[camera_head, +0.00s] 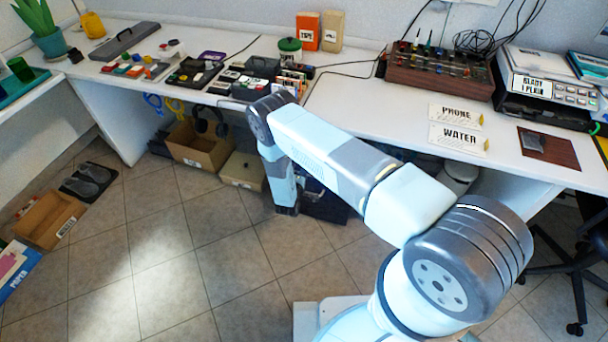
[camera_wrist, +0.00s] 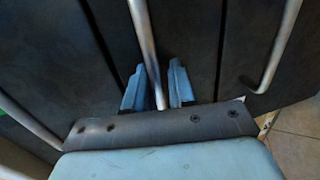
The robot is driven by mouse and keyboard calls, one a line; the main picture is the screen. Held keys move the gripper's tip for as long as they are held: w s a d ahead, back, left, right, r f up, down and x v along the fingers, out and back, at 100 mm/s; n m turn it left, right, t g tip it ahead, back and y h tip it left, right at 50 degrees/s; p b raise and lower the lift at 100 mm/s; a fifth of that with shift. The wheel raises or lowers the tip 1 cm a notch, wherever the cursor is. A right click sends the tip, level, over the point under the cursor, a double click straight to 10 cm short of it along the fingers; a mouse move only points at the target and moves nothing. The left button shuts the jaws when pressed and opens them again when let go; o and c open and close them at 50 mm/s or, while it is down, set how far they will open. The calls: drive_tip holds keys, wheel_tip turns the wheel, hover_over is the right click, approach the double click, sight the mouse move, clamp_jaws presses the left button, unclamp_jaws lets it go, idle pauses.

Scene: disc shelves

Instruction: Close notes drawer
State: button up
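In the wrist view, dark drawer fronts (camera_wrist: 205,35) fill most of the picture, each with a metal bar handle. My gripper (camera_wrist: 158,88) has its two blue fingers on either side of the middle handle (camera_wrist: 146,45). Gaps show between the fingers and the bar, so it looks open around the handle. No label is readable, so I cannot tell which front is the notes drawer. In the head view, a dark drawer unit (camera_head: 325,205) stands low under the desk, partly hidden by my arm. My fingers are hidden there.
A second bar handle (camera_wrist: 275,50) is right of the gripper. The white desk (camera_head: 345,105) overhangs the unit. An open cardboard box (camera_head: 200,148) and a closed box (camera_head: 243,170) stand left under the desk. A black chair (camera_head: 575,260) is at right.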

drive_tip(key=v, duration=1.3)
drive_tip(key=shift+s, duration=0.4)
drive_tip(key=shift+a, duration=0.1)
drive_tip(key=w+d+r+m+g+h, duration=0.2)
drive_tip(key=r, duration=1)
drive_tip(key=w+d+r+m+g+h, duration=0.1)
drive_tip(key=w+d+r+g+h, duration=0.15)
drive_tip(key=r, duration=0.85)
drive_tip(key=w+d+r+m+g+h, duration=0.1)
drive_tip(key=w+r+m+g, duration=0.15)
drive_tip(key=r, duration=0.95)
drive_tip(key=s+d+r+m+g+y, duration=0.1)
drive_tip(key=s+d+r+m+g, duration=0.1)
drive_tip(key=s+d+r, duration=0.5)
drive_tip(key=s+d+r+m+g+y, duration=0.2)
drive_tip(key=d+r, duration=0.2)
drive_tip(key=r, duration=0.6)
drive_tip(key=s+d+r+m+g+y, duration=0.1)
drive_tip(key=s+d+r+m+g, duration=0.1)
drive_tip(key=s+d+r, duration=0.5)
drive_tip(key=s+d+r+m+t+y, duration=0.1)
drive_tip(key=s+r+t+y, duration=0.1)
drive_tip(key=s+r, duration=0.4)
drive_tip(key=s+d+r+m+t+y, duration=0.1)
drive_tip(key=s+r+y, duration=0.4)
drive_tip(key=s, duration=0.6)
drive_tip(key=shift+r+t, duration=0.5)
drive_tip(key=shift+r, duration=0.15)
